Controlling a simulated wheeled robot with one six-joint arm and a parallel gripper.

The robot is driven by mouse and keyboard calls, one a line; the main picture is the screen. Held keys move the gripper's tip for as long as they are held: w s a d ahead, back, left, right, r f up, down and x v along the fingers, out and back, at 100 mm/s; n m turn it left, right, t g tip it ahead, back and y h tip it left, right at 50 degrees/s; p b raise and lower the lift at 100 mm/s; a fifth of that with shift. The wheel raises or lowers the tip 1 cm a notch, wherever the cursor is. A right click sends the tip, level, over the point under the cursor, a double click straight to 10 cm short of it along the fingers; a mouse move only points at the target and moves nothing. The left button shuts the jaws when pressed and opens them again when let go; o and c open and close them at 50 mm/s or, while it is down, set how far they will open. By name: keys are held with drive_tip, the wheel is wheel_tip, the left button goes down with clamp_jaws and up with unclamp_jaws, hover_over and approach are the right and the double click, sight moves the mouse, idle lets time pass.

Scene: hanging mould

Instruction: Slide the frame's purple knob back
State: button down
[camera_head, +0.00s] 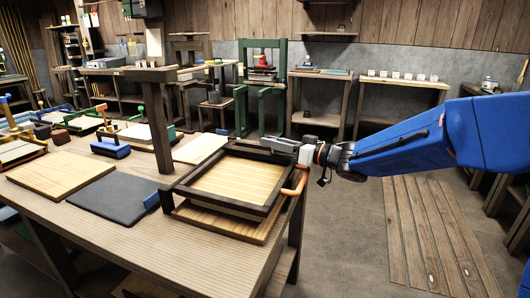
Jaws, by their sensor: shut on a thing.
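The dark wooden frame (225,207) lies around a pale slatted mould surface (235,181) near the right end of the workbench. An orange handle (299,181) sticks out at its right side. My gripper (284,145) reaches in from the right, over the frame's far right corner. Its grey fingers are shut at the frame's far rim. No purple shows in this view; the knob appears hidden by the fingers there.
A wooden post (156,130) rises from the bench (150,245) left of the frame. A dark slab (115,196), a pale board (60,178) and a blue-handled tool (110,148) lie further left. The bench front is clear, with open floor to the right.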

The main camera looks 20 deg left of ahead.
drive_tip(key=w, duration=0.4)
drive_tip(key=shift+w+d, duration=0.2)
drive_tip(key=shift+w, duration=0.2)
drive_tip(key=c, duration=1.5)
unclamp_jaws()
drive_tip(key=shift+w, duration=0.15)
drive_tip(key=shift+o, duration=0.2)
drive_tip(key=shift+d, duration=0.1)
drive_tip(key=v, duration=1.7)
drive_tip(key=shift+d+r, duration=0.1)
drive_tip(key=shift+d, duration=0.05)
